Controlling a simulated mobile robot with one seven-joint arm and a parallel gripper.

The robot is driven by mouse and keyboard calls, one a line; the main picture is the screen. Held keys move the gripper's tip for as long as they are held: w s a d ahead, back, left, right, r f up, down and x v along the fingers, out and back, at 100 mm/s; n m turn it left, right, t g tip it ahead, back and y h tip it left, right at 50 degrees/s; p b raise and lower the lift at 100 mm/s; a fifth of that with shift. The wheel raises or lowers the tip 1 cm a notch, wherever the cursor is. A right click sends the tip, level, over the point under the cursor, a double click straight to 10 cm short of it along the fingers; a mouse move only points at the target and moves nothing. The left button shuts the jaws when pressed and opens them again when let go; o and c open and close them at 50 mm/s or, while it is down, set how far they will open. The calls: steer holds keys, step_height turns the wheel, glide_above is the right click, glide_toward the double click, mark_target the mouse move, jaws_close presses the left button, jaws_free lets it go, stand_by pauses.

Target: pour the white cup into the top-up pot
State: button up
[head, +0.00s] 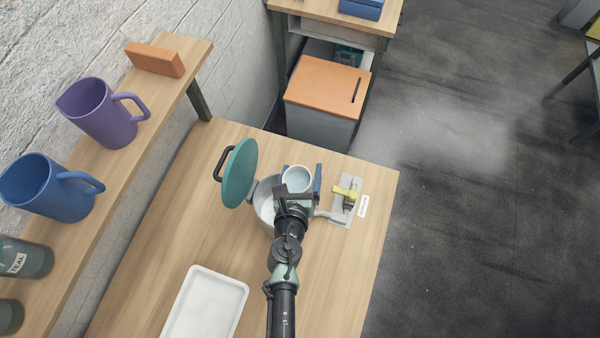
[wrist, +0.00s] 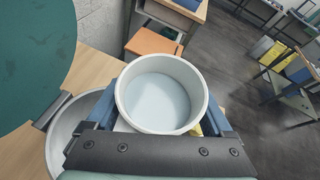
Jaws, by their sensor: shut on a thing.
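My gripper (head: 300,182) is shut on the white cup (head: 297,178), with a blue finger on each side of it. The cup also shows in the wrist view (wrist: 162,92), upright, with a pale, smooth inside; I cannot tell whether that is liquid or the bare bottom. A grey pot (head: 264,210), its lid open, stands on the table just left of and below the cup; I take it for the top-up pot. Its teal lid (head: 240,172) with a black handle stands up on the left. In the wrist view the pot's rim (wrist: 57,135) shows at lower left, partly hidden by my gripper.
A yellow-handled fixture on a grey plate (head: 341,215) with a small label stands right of the pot. A white tray (head: 207,305) lies at the front of the table (head: 150,270). A shelf on the left holds a purple mug (head: 100,115) and a blue mug (head: 45,190).

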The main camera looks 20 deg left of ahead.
steer(key=shift+w+d+r+n+t+h+b, duration=0.2)
steer(key=shift+r+n+t+h+b, duration=0.35)
steer(key=shift+b, duration=1.2)
steer(key=shift+d+r+n+t+h+b, duration=0.15)
steer(key=shift+n+t+b, duration=0.6)
steer(key=shift+b, duration=1.2)
steer(key=shift+a+f+n+t+h+b, duration=0.15)
steer(key=shift+n+t+b, duration=0.25)
steer(key=shift+n+b, duration=1.05)
steer(key=shift+s+a+n+t+b, duration=0.15)
steer(key=shift+n+t+b, duration=1.05)
steer(key=shift+b, duration=3.55)
steer(key=shift+s+a+f+n+t+y+b, duration=0.1)
steer(key=shift+a+f+n+t+y+b, duration=0.2)
steer(key=shift+n+b, duration=0.6)
steer(key=shift+s+a+r+n+t+b, duration=0.15)
steer(key=shift+n+t+b, duration=0.25)
steer(key=shift+b, duration=0.95)
steer(key=shift+s+a+f+n+t+y+b, duration=0.15)
steer(key=shift+f+n+t+b, duration=0.15)
steer(key=shift+n+b, duration=0.6)
steer(key=shift+s+a+r+n+t+y+b, duration=0.15)
steer(key=shift+n+t+y+b, duration=0.25)
steer(key=shift+b, duration=0.55)
